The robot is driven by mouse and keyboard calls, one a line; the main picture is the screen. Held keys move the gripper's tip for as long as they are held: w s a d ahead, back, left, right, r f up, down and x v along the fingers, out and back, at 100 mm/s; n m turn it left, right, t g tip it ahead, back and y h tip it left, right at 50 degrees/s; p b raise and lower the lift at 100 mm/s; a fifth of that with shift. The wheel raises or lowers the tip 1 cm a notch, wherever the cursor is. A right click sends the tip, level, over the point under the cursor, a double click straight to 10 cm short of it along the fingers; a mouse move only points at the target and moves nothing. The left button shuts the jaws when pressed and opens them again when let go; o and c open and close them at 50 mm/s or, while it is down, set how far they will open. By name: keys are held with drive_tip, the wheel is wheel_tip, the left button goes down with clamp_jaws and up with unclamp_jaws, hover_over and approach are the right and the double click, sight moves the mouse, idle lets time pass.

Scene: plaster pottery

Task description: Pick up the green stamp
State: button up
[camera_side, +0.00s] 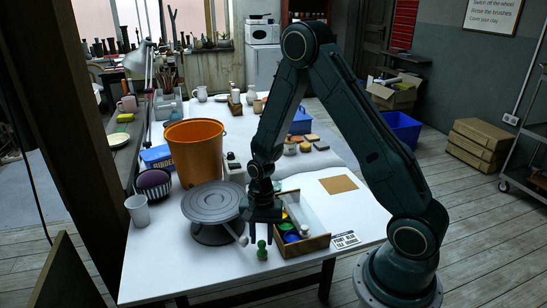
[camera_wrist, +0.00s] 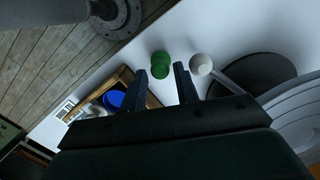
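The green stamp (camera_side: 262,250) stands on the white table near its front edge, with a round knob on top. In the wrist view the green stamp (camera_wrist: 160,66) shows just beyond and between my two fingers. My gripper (camera_side: 262,226) points down above the table, over the stamp in the side view. In the wrist view my gripper (camera_wrist: 168,82) has its fingers apart with nothing between them. I see no contact with the stamp.
A white ball-headed tool (camera_wrist: 201,65) lies right of the stamp, by the grey turntable (camera_side: 213,203). A wooden tray (camera_side: 314,243) with blue and green round items is close on the other side. An orange bucket (camera_side: 197,150) stands behind. The table (camera_side: 170,280) is bare at front left.

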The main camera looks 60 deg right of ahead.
sight(262, 242)
drive_tip(key=shift+a+f, duration=0.15)
drive_tip(key=shift+f, duration=1.45)
drive_tip(key=shift+c, duration=0.2)
clamp_jaws()
